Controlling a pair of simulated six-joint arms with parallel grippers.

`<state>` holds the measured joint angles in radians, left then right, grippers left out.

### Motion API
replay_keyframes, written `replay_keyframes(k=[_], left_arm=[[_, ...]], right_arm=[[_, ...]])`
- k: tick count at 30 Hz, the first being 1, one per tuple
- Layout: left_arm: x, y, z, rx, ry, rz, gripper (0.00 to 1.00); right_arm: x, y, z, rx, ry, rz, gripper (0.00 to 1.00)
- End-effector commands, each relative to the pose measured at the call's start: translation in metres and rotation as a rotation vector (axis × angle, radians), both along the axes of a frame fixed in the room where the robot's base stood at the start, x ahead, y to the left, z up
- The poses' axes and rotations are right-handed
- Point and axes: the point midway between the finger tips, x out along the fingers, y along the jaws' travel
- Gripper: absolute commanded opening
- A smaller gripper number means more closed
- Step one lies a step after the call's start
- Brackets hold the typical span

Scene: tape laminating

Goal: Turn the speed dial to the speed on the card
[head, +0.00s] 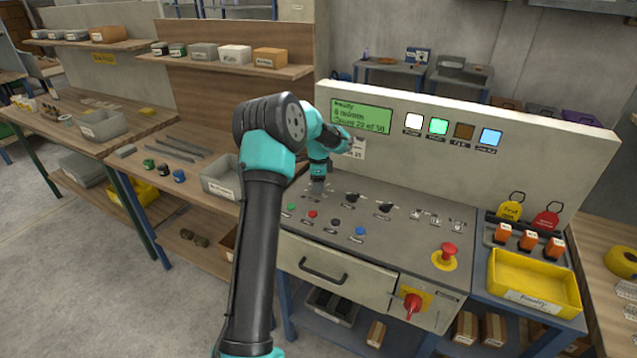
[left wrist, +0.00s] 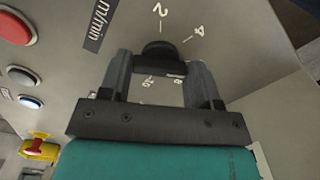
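The speed dial (left wrist: 158,52) is a black knob in the left wrist view, with 2, 4, 8 and 10 printed around it and an m/min label (left wrist: 98,24) beside it. My left gripper (left wrist: 160,78) points down at it, its two fingers apart on either side of the knob; I cannot tell whether they touch it. In the head view my left gripper (head: 318,188) hides the dial on the sloping panel. A white card (head: 357,148) on the upright panel is partly covered by my arm, its text too small to read. My right gripper is out of view.
The green screen (head: 361,117) seems to read 6 m/min. Other black knobs (head: 385,208), coloured buttons and a red emergency stop (head: 447,254) share the panel. A yellow tray (head: 533,284) stands at the right; a parts bench is at the left.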

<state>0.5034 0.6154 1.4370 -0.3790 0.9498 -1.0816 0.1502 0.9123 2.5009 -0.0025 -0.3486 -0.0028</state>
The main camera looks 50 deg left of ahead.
Motion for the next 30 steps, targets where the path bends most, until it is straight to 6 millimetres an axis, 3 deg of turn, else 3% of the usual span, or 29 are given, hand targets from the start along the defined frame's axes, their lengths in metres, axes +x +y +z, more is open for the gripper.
replay_keyframes(k=[8,20,30], left_arm=[[0.0001,-0.0001,0.0002,0.000,0.000,0.000,0.32],[0.0001,-0.0001,0.0002,0.000,0.000,0.059,0.32],[0.0001,-0.0001,0.0002,-0.001,-0.001,0.272,0.32]], right_arm=[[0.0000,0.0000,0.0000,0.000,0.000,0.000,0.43],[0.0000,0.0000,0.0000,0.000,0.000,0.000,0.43],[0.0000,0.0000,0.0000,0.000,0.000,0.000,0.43]])
